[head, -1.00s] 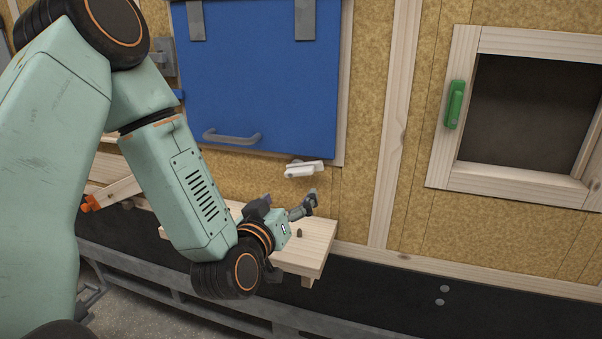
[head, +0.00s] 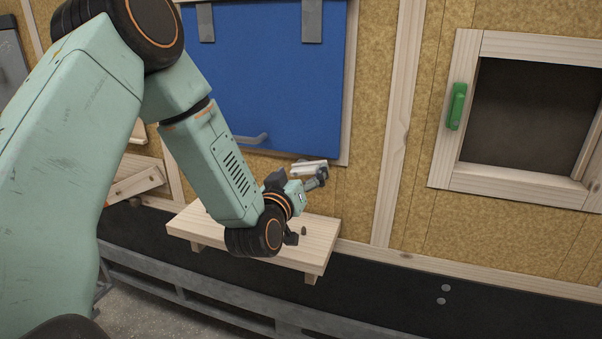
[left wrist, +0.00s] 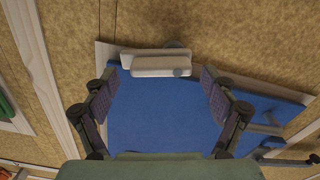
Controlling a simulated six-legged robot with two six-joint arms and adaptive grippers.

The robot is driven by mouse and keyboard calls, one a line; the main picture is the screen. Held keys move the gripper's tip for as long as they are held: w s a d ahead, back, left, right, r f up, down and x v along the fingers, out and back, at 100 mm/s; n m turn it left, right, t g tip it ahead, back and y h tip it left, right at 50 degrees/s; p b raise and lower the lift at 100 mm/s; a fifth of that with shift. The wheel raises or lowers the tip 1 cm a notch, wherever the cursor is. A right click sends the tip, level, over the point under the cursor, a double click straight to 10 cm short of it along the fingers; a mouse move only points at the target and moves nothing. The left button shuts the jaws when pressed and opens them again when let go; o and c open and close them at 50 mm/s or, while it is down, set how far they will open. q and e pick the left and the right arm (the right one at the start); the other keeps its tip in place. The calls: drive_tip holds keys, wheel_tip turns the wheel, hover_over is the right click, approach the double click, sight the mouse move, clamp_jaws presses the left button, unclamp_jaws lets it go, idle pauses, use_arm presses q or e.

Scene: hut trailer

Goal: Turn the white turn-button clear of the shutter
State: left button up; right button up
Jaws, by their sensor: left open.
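The white turn-button (head: 309,168) is on the wall at the lower right edge of the blue shutter (head: 270,80) and lies roughly level. In the left wrist view the turn-button (left wrist: 160,64) is a pale bar at the top centre, lying along the edge of the blue shutter (left wrist: 160,115). My left gripper (head: 314,185) is just below and in front of the button, with a fingertip partly over its right end. In the left wrist view the fingers (left wrist: 158,98) are wide apart with nothing between them. My right gripper is out of view.
A wooden shelf (head: 320,240) with a small dark knob (head: 303,231) juts out below my left gripper. A grey handle (head: 250,139) is low on the shutter. A green turn-button (head: 456,106) sits on the frame of a dark window (head: 530,110) at right.

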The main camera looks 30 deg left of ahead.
use_arm(q)
drive_tip(key=shift+w+a+f, duration=0.1)
drive_tip(key=shift+w+f, duration=0.15)
drive_tip(key=shift+w, duration=0.05)
drive_tip(key=shift+c, duration=0.3)
drive_tip(key=shift+w+f, duration=0.1)
drive_tip(key=shift+c, duration=0.9)
drive_tip(key=shift+s+r, duration=0.2)
drive_tip(key=shift+s, duration=0.05)
drive_tip(key=c, duration=0.9)
drive_tip(key=shift+f+m+p, duration=0.1)
drive_tip(key=shift+m+p, duration=0.5)
drive_tip(key=shift+m, duration=0.4)
drive_tip(key=shift+w+f+m, duration=0.1)
drive_tip(key=shift+f+m, duration=0.05)
drive_tip(key=shift+m, duration=0.45)
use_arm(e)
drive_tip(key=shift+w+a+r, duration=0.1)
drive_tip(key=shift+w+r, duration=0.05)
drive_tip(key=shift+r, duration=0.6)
